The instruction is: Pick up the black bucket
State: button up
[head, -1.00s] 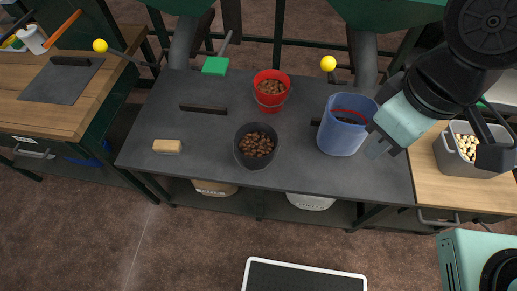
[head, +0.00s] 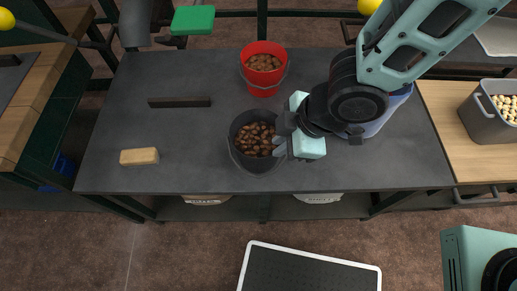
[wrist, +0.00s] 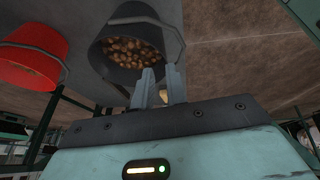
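The black bucket (head: 255,143), full of brown nuts or similar pieces, stands upright on the dark grey table. Its thin handle rests down along its side. My gripper (head: 280,137) is at the bucket's right rim, with its two fingers apart and pointing left toward it. In the wrist view the bucket (wrist: 140,45) is just beyond the fingertips of my gripper (wrist: 158,74), which overlap its near edge. Whether the fingers touch the rim is unclear.
A red bucket (head: 263,69) with brown pieces stands behind the black one. A blue bucket (head: 374,128) is partly hidden behind my arm. A tan block (head: 139,156) and a dark bar (head: 179,102) lie to the left. A grey bin (head: 490,117) stands on the right-hand wooden table.

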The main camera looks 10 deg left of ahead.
jog(key=b, duration=0.1)
send_over(260, 164)
jog(key=d, duration=0.2)
notch_tip(260, 164, down, 6)
jog(key=shift+r, duration=0.15)
jog(key=shift+x, duration=2.6)
jog(key=shift+s, duration=0.1)
grip_shut()
